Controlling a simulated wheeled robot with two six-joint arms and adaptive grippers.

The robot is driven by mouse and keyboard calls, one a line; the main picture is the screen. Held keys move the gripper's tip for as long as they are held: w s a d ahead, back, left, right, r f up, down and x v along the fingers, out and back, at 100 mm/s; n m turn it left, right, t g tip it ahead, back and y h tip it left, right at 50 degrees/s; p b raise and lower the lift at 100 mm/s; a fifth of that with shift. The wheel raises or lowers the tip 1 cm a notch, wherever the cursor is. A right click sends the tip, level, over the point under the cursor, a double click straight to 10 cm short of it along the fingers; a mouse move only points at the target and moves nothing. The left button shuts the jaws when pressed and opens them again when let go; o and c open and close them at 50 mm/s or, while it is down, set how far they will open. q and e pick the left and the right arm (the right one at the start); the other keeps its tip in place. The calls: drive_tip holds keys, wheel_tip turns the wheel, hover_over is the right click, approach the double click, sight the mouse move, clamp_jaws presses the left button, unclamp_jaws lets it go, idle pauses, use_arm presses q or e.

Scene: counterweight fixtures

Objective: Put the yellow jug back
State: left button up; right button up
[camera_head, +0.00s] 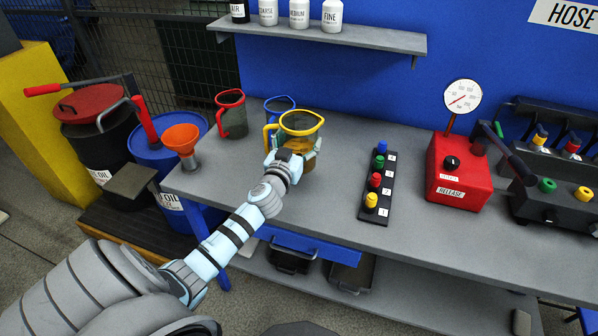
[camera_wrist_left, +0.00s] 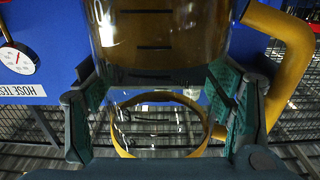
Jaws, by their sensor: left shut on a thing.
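The yellow jug (camera_head: 301,124) is clear, with a yellow rim and handle and amber liquid inside. It is upright or nearly so over the left part of the grey bench, in front of the blue jug (camera_head: 279,104). I cannot tell whether its base touches the bench. My left gripper (camera_head: 292,156) is shut around its body from the near side. In the left wrist view, which is upside down, the jug (camera_wrist_left: 160,50) sits between the two green-padded fingers, with its handle at the right. The red jug (camera_head: 232,116) stands to the left. My right gripper is not in view.
An orange funnel (camera_head: 181,139) stands at the bench's left end. A strip with coloured knobs (camera_head: 376,187) and a red gauge box (camera_head: 457,172) stand to the right. A shelf with white bottles (camera_head: 320,36) hangs above. The bench (camera_head: 335,190) is clear between jug and strip.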

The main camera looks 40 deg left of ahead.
use_arm(q)
wheel_tip(320, 180, down, 8)
drive_tip(key=b, duration=0.4)
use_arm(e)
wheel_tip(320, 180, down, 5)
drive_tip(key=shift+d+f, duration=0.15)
use_arm(q)
drive_tip(key=o, duration=1.8)
drive_tip(key=shift+c, duration=0.2)
drive_tip(key=shift+r, duration=0.1)
drive_tip(key=b+v, duration=0.1)
drive_tip(key=v, duration=1.1)
drive_tip(key=shift+d, duration=0.1)
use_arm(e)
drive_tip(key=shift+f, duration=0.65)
